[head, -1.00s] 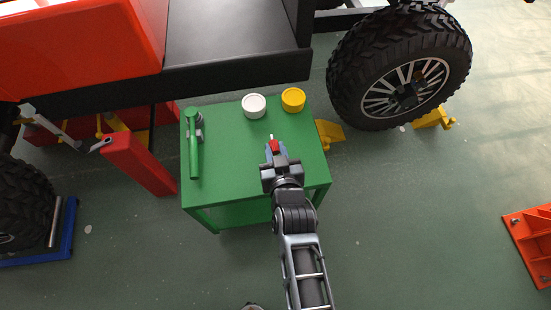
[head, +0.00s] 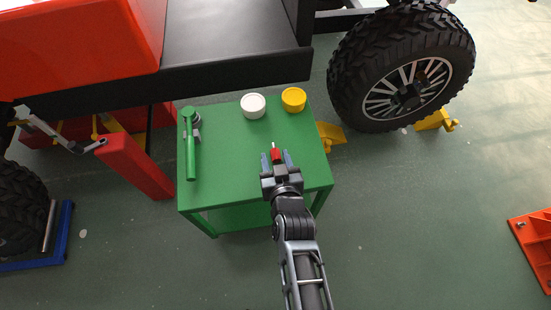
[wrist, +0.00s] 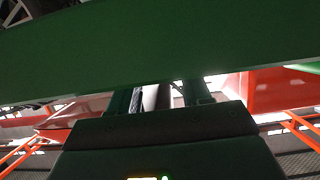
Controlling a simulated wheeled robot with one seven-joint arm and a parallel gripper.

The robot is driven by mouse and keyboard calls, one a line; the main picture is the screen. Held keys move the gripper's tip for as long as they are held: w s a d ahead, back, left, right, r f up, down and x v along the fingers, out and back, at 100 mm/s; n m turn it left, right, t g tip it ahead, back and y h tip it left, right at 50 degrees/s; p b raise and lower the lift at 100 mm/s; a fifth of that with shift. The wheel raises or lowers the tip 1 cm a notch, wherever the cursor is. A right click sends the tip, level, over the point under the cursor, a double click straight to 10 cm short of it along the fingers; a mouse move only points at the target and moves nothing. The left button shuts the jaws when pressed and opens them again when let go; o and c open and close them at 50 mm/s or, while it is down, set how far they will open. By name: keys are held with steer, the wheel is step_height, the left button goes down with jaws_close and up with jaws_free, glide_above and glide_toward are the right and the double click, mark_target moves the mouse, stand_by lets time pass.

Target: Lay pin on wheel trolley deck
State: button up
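The pin (head: 275,155), red with a pale metal tip, is on or just above the green trolley deck (head: 236,150), right of its middle. In the head view my gripper (head: 277,158) is over the deck's near part. Its two fingers are spread, one on each side of the pin, with a gap showing at the pin's sides. In the wrist view the two dark fingers (wrist: 160,98) are apart below a broad green edge, with a grey shape between them. I cannot clearly make out the pin there.
A white round container (head: 253,106) and a yellow one (head: 293,100) stand at the deck's back edge. A green-handled tool (head: 191,150) lies at its left. A large vehicle wheel (head: 402,75) is at the back right. The deck's middle is clear.

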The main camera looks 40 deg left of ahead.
steer(key=shift+r, duration=0.2)
steer(key=p+v, duration=0.3)
steer(key=v, duration=0.9)
steer(key=shift+d, duration=0.1)
steer(key=s+d+r+m+t+h, duration=0.2)
steer(key=s+d+r, duration=0.15)
steer(key=d, duration=0.85)
steer(key=s+d+r+m+t+h, duration=0.2)
steer(key=s+d+m+h, duration=0.15)
steer(key=d, duration=0.85)
steer(key=s+d+r+m+h, duration=0.2)
steer(key=s+d+r, duration=0.3)
steer(key=r, duration=0.4)
steer(key=s+d+r+m+t+h, duration=0.1)
steer(key=s+d+r+m+h, duration=0.1)
steer(key=s+d+r, duration=0.4)
step_height(320, 180, up, 3)
steer(key=shift+s+r+t+h, duration=0.25)
steer(key=shift+s+h, duration=0.3)
steer(key=shift+s, duration=0.65)
